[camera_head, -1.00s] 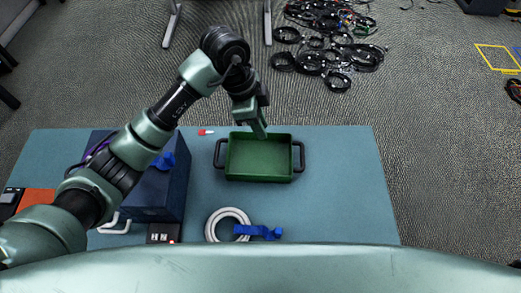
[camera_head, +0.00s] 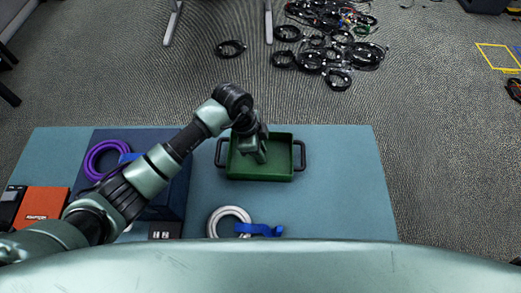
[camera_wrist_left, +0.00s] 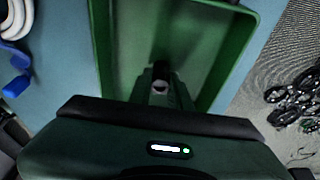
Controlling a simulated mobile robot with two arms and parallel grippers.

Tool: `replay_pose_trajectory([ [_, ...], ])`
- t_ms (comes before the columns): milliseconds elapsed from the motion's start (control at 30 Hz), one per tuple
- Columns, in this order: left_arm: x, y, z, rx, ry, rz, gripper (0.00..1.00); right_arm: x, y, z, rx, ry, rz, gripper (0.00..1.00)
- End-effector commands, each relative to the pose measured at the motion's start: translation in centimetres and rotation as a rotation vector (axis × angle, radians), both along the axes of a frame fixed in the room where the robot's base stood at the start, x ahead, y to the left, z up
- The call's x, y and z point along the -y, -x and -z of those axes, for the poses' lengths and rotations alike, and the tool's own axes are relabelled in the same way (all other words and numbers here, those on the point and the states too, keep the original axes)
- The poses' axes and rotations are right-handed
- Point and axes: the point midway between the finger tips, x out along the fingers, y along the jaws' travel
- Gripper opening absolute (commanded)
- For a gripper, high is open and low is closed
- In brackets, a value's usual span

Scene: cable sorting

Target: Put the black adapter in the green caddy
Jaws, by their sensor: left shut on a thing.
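The green caddy (camera_head: 262,178), a shallow tray with dark handles at both ends, sits near the table's back edge. It also fills much of the left wrist view (camera_wrist_left: 102,50). My left gripper (camera_head: 258,155) points down over the caddy's left half. It is shut on a small dark piece (camera_wrist_left: 160,68), which looks like the black adapter; the fingers hide most of it. I cannot tell whether it touches the caddy floor. My right gripper is not in view.
A white cable coil (camera_head: 213,222) and a blue strap (camera_head: 262,230) lie in front of the caddy. A dark blue box (camera_head: 85,165) and a purple cable coil (camera_head: 93,158) are at left, partly behind my arm. The table (camera_head: 345,185) is clear at right.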

Motion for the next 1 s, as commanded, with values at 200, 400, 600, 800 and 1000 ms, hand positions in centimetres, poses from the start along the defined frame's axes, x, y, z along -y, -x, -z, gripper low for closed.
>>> replay_pose_trajectory([
  [200, 0.0, 0.0, 0.3, 0.0, 0.0, 0.0, 0.0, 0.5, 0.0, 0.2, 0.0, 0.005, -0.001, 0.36],
  [400, 0.0, 0.0, 0.3, -0.001, 0.0, 0.0, 0.41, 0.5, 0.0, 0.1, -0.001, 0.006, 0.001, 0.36],
  [600, 0.0, 0.0, 0.2, 0.0, 0.0, 0.0, 0.41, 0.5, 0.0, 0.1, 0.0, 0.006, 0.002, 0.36],
  [800, -0.3, -0.1, -1.5, 0.003, 0.001, 0.0, 0.41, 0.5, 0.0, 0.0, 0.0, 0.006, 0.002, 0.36],
  [1000, -1.5, -0.2, -5.6, 0.006, 0.001, 0.002, 0.41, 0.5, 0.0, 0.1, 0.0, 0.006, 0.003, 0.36],
])
